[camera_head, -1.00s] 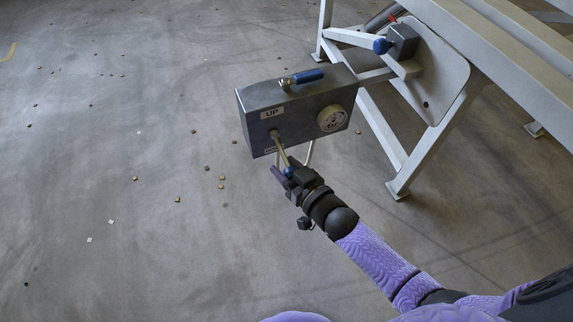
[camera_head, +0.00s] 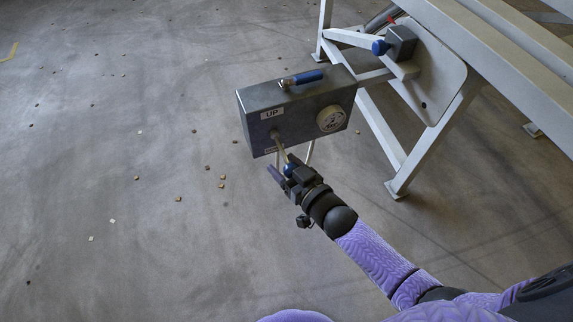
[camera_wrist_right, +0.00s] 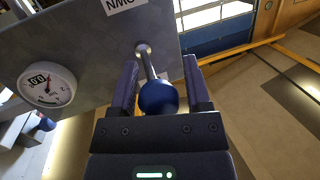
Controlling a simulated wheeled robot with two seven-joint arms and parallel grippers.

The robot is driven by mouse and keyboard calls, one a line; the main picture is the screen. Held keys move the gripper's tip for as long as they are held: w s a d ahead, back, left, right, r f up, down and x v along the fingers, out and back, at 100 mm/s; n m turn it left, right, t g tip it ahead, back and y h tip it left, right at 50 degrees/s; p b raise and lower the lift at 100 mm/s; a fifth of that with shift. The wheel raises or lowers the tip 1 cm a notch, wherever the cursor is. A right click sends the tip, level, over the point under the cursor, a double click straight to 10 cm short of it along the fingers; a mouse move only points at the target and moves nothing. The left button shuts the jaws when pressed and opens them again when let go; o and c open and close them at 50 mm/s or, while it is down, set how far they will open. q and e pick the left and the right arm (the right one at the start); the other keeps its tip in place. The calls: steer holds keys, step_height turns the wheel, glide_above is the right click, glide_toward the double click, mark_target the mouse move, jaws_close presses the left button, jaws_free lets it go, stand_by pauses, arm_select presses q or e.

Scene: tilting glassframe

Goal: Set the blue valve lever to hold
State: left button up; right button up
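The blue valve lever (camera_head: 303,77) lies flat along the top of a grey metal control box (camera_head: 262,95), its handle pointing right from a brass fitting. No hold mark is readable. A second, metal lever (camera_head: 281,145) sticks out of the box's front and ends in a blue ball knob (camera_wrist_right: 158,97). My right gripper (camera_wrist_right: 160,80) is at this front lever, with one finger on each side of the ball. The fingers look apart, with narrow gaps beside the ball. My left gripper is not in view.
The box front bears an "UP" label (camera_head: 271,113) and a round gauge (camera_head: 331,118). A white steel frame (camera_head: 430,150) with a grey plate and another blue-ended part (camera_head: 381,47) stands at the right. Open floor with small scattered bits lies to the left.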

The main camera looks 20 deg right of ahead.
steer(key=shift+o, duration=1)
steer(key=shift+s+d+r+p, duration=0.1)
steer(key=shift+s+d+p, duration=0.1)
steer(key=shift+s+p, duration=0.15)
steer(key=f+p+v, duration=0.1)
steer(key=p+v, duration=0.2)
steer(key=v, duration=0.6)
steer(key=shift+r+p, duration=0.35)
steer(key=shift+p, duration=0.05)
steer(key=shift+s, duration=0.1)
